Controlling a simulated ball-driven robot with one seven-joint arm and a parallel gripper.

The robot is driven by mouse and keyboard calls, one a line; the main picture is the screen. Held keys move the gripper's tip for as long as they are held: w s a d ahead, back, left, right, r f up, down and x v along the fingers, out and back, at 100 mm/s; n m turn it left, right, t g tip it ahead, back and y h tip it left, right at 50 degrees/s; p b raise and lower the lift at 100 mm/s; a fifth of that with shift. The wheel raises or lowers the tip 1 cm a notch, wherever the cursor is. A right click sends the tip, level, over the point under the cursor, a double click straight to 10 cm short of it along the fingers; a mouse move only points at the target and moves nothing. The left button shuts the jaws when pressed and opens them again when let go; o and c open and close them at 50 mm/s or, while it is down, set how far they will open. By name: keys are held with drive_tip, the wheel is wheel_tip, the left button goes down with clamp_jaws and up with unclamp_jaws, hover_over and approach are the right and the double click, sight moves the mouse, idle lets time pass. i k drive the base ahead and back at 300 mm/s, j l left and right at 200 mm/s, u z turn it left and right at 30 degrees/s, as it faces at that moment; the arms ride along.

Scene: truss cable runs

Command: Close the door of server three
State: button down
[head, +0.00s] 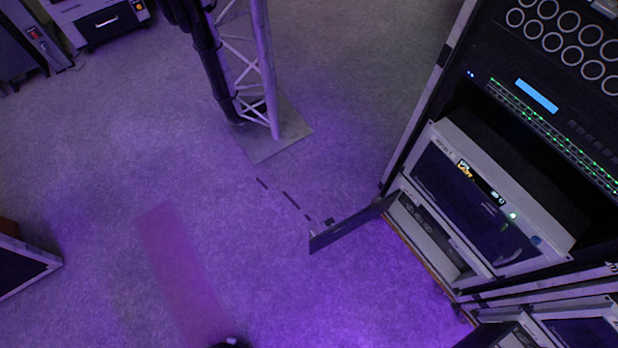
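A dark flat door (350,225) stands swung open at the lower part of the rack on the right. It sticks out to the left over the floor, and its right end meets the front of a low light-framed server unit (432,238) with an open bay. Above it is another light-framed server (470,205) with a dark front panel and a small lit display. The labels are too small to read, so I cannot tell which unit is server three. My gripper is not recognisable in this view; only a small dark shape shows at the bottom edge.
The tall rack (520,110) fills the right side. More units (585,328) stand at the lower right corner. A truss post (250,65) with thick black cable rises from a square base plate (272,138). Dark cases stand at the left edge. The carpet between (110,170) is clear.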

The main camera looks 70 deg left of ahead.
sight(323, 238)
drive_tip(key=k+j, duration=0.15)
drive_tip(key=j, duration=0.25)
drive_tip(key=k+j, duration=0.1)
drive_tip(key=j, duration=0.25)
drive_tip(key=k+j, duration=0.15)
drive_tip(key=j, duration=0.25)
drive_tip(key=k+j, duration=0.15)
drive_tip(key=j, duration=0.25)
drive_tip(key=k+j, duration=0.1)
drive_tip(key=j, duration=0.25)
drive_tip(key=k+j, duration=0.15)
drive_tip(key=j, duration=0.8)
drive_tip(key=i+j, duration=0.1)
drive_tip(key=j, duration=0.45)
drive_tip(key=i+j+z, duration=0.1)
drive_tip(key=j, duration=0.4)
